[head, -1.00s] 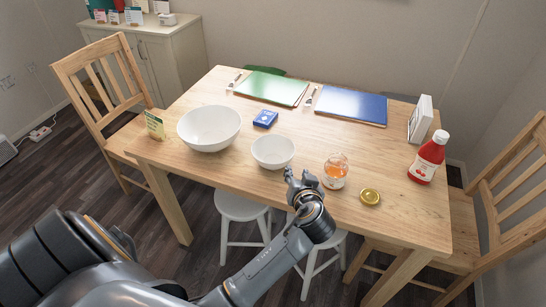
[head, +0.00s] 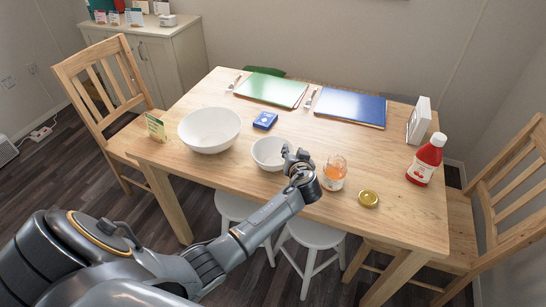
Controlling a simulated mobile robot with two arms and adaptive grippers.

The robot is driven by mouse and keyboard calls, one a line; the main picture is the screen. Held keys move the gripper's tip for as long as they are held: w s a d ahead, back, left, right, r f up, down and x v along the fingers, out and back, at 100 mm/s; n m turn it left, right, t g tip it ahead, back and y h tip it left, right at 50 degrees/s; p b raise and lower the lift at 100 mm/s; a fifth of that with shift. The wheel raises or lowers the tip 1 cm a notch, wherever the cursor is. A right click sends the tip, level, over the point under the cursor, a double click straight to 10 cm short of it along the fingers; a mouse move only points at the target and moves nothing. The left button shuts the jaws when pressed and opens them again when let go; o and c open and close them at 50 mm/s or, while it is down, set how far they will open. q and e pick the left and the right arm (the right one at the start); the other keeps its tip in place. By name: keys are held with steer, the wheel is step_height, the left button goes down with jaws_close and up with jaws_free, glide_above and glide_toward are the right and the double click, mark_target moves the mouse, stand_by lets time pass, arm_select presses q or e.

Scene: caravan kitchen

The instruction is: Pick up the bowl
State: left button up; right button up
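Two white bowls stand upright on the wooden table. The large bowl (head: 210,129) is at the left, and the small bowl (head: 267,153) is nearer the front edge, right of it. My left gripper (head: 290,154) is at the right rim of the small bowl and covers part of it. Its fingers look apart at the rim, but I cannot tell whether they touch the bowl. My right gripper is not in view.
A glass jar (head: 334,174) with orange contents stands close right of my gripper, with a gold lid (head: 368,198) beyond it. A red bottle (head: 426,159) is at the right. A blue box (head: 265,120) lies behind the small bowl. Folders (head: 350,106) lie at the back.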

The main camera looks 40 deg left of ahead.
arm_select(q)
steer(key=shift+w+a+f, duration=0.35)
steer(key=shift+w, duration=0.15)
steer(key=shift+c, duration=0.2)
jaws_close()
steer(key=shift+r, duration=0.2)
